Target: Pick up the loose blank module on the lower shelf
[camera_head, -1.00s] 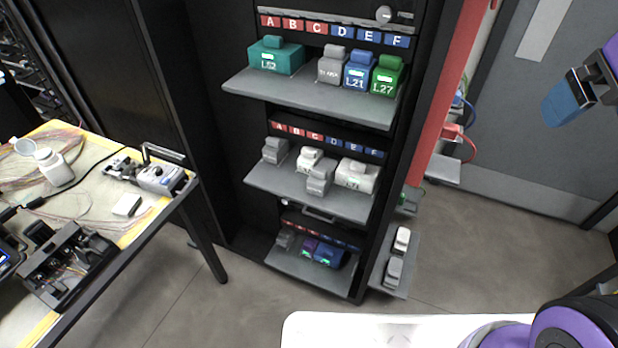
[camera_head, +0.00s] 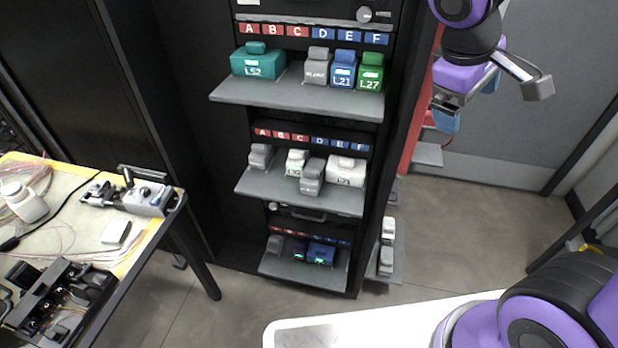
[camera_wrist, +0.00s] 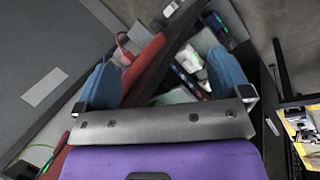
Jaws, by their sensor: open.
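A grey module (camera_head: 311,176) sits forward of the row on the middle shelf (camera_head: 268,188), in front of the white modules. It looks like the loose blank, but I cannot read a label on it.
The upper shelf (camera_head: 250,93) holds teal, grey, blue and green modules. Pale modules (camera_head: 388,231) lie on a side ledge. A cluttered workbench (camera_head: 75,235) is at left. The floor before the rack is clear.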

